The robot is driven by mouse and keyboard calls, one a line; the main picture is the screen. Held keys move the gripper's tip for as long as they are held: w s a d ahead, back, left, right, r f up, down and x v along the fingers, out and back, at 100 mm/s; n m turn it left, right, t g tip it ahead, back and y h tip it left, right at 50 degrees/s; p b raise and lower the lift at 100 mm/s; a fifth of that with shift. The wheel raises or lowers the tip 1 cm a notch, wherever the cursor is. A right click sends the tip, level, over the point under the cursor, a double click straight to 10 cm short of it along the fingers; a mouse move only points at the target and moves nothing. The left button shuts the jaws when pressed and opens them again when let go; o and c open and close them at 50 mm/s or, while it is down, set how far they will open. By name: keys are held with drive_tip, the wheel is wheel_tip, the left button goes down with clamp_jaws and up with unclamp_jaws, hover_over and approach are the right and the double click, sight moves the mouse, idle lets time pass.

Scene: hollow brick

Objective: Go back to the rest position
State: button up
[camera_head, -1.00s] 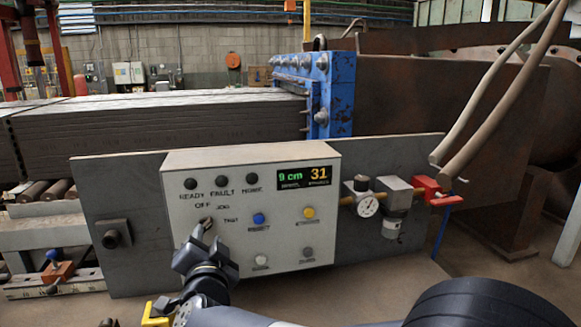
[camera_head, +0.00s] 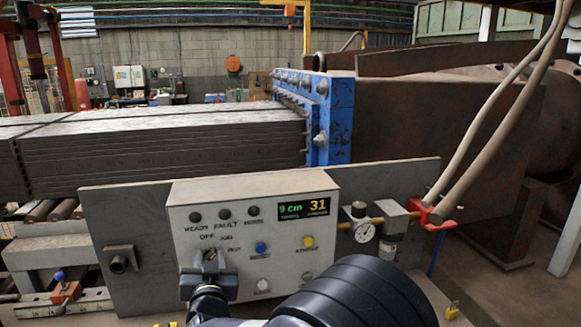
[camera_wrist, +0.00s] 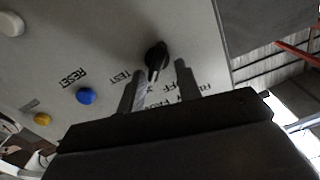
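My gripper (camera_head: 209,255) is in front of the lower left of the grey control panel (camera_head: 230,217). In the wrist view my gripper (camera_wrist: 159,82) has its two fingers apart, with nothing held between them. A black selector knob (camera_wrist: 156,56) on the panel shows between and just beyond the fingertips, with clear space on both sides. Marks reading TEST and OFF are near it. In the head view the gripper largely covers the knob. My dark arm covers the panel's lower edge.
A blue button (camera_head: 261,248) and yellow button (camera_head: 308,242) are right of the gripper. A lit display (camera_head: 304,208) reads 9 cm and 31. A pressure gauge (camera_head: 363,231) and red valve (camera_head: 430,214) stick out further right. A blue press frame (camera_head: 340,120) stands behind.

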drive_tip(key=shift+a+r+n+p, duration=0.1)
drive_tip(key=shift+r+n+p, duration=0.1)
drive_tip(key=shift+n+p, duration=0.9)
drive_tip(key=shift+s+f, duration=0.2)
drive_tip(key=shift+s, duration=0.1)
drive_tip(key=s+d+g+b, duration=0.1)
drive_tip(key=s+d+b, duration=0.1)
drive_tip(key=s, duration=0.9)
drive_tip(key=shift+s+d+f+y, duration=0.25)
drive_tip(key=shift+s+d+y, duration=0.05)
drive_tip(key=shift+s+d, duration=0.1)
